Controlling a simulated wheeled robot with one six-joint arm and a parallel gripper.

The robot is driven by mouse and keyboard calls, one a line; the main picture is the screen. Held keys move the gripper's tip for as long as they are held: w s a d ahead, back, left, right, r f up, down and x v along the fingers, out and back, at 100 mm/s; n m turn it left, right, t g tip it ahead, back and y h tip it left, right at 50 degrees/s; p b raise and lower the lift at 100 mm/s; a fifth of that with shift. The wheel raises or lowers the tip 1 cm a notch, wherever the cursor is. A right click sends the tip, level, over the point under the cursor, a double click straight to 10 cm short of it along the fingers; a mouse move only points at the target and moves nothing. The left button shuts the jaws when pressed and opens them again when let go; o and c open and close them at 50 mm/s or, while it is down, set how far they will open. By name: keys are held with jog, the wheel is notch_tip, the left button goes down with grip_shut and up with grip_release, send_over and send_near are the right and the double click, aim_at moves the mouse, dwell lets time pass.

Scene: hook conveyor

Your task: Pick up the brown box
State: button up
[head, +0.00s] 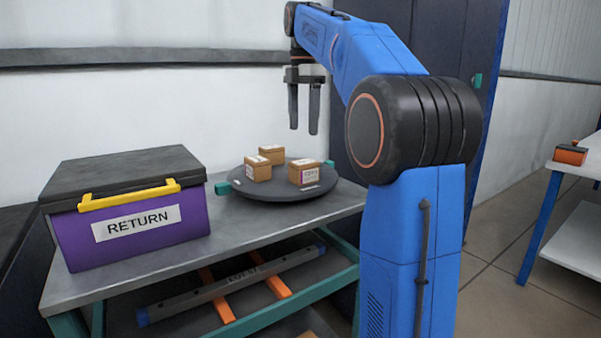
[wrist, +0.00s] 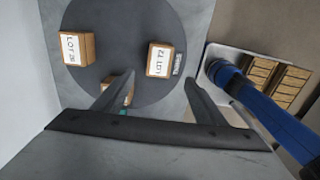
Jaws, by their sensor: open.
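Three small brown boxes sit on a dark round turntable (head: 270,193): one at the back (head: 271,154), one at the front left (head: 258,169) and one at the front right (head: 304,172). Each has a white label. My gripper (head: 303,131) points down above the turntable, open and empty, apart from the boxes. In the wrist view, one box (wrist: 78,49) is at the left and one (wrist: 160,61) is ahead of my gripper (wrist: 159,77). A third box (wrist: 122,92) is partly hidden behind the left finger.
A wall rises behind. A white tray (wrist: 215,58) with several brown boxes shows at the right in the wrist view. Another table (head: 590,165) stands far right.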

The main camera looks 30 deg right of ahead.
aim_at(304, 162)
jog(key=f, duration=1.3)
jog(key=shift+d+f, duration=0.2)
jog(key=shift+d, duration=0.05)
jog(key=shift+w, duration=0.1)
jog(key=c, duration=1.2)
